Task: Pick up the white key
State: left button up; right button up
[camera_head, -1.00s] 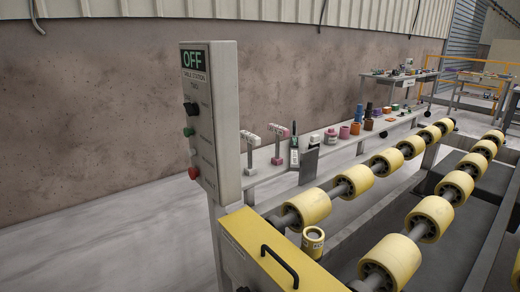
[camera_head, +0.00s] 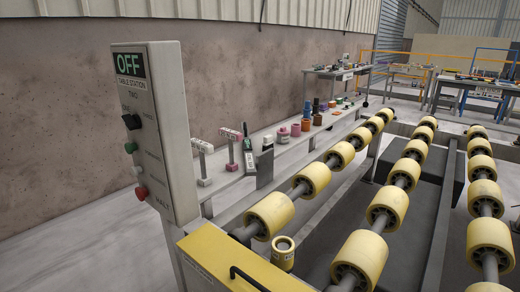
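A small white upright piece (camera_head: 202,148) with a toothed top, perhaps the white key, stands near the left end of the narrow grey shelf (camera_head: 222,183). It is just right of the control box and small in view. A similar pinkish-white piece (camera_head: 231,135) stands right of it. Neither of my grippers is in view.
A grey control box (camera_head: 160,130) marked OFF stands in the left foreground. Yellow rollers (camera_head: 270,215) run along the conveyor in front of the shelf. A yellow cylinder (camera_head: 283,252) stands by the near roller. Pink pots (camera_head: 283,135) and bottles stand farther along the shelf.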

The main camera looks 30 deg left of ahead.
aim_at(203, 147)
jog(key=j+z, duration=0.3)
jog(key=j, duration=0.2)
jog(key=j+z, duration=0.3)
jog(key=j, duration=0.25)
jog(key=j+z, duration=0.3)
jog(key=j, duration=0.2)
jog(key=k+j+z, duration=0.15)
jog(key=j+z, duration=0.15)
jog(key=j, duration=0.2)
